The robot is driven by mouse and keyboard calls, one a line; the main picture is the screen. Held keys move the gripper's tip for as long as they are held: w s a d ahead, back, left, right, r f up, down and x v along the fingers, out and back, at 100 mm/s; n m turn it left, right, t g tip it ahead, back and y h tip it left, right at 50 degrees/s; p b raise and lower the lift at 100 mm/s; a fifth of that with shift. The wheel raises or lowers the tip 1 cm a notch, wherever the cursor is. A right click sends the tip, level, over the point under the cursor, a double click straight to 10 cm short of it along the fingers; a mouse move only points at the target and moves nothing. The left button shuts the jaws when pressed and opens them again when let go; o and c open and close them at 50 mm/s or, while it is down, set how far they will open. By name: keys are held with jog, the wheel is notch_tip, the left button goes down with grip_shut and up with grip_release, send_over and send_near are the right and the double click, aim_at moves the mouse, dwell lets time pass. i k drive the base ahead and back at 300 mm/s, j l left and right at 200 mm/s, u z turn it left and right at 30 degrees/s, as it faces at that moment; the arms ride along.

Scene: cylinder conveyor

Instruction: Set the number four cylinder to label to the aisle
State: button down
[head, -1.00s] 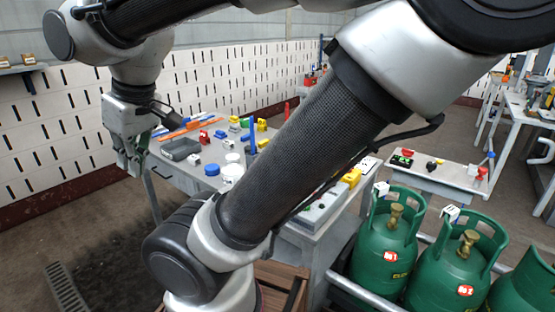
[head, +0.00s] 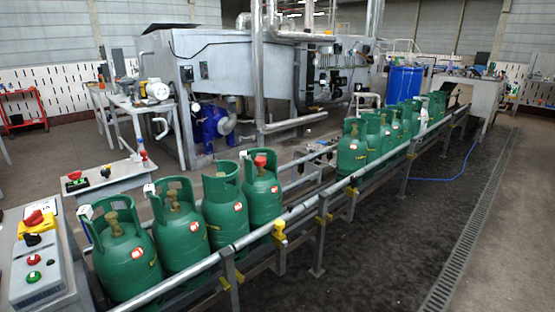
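Green gas cylinders stand upright in a line on the conveyor (head: 190,275). In the near group, the first cylinder (head: 115,270), the second (head: 172,245) and the third (head: 217,225) have brass-coloured valves. The fourth cylinder from the near end (head: 257,205) has a red cap on its valve. A small red-and-white label (head: 273,189) shows on its right front side, too small to read. The near cylinders' labels also show on their right front sides. My gripper is not in the head view now.
A control box (head: 38,262) with a red emergency button stands at the near left. A second group of green cylinders (head: 352,158) stands farther along the conveyor. Dark floor (head: 390,235) with a drain channel (head: 465,235) lies open to the right. A large grey machine (head: 225,70) stands behind.

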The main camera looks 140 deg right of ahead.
aim_at(261, 187)
jog(key=z, duration=4.55)
jog(key=i+z, duration=0.25)
jog(key=i, duration=0.25)
jog(key=l+u, duration=0.85)
jog(key=j, duration=0.1)
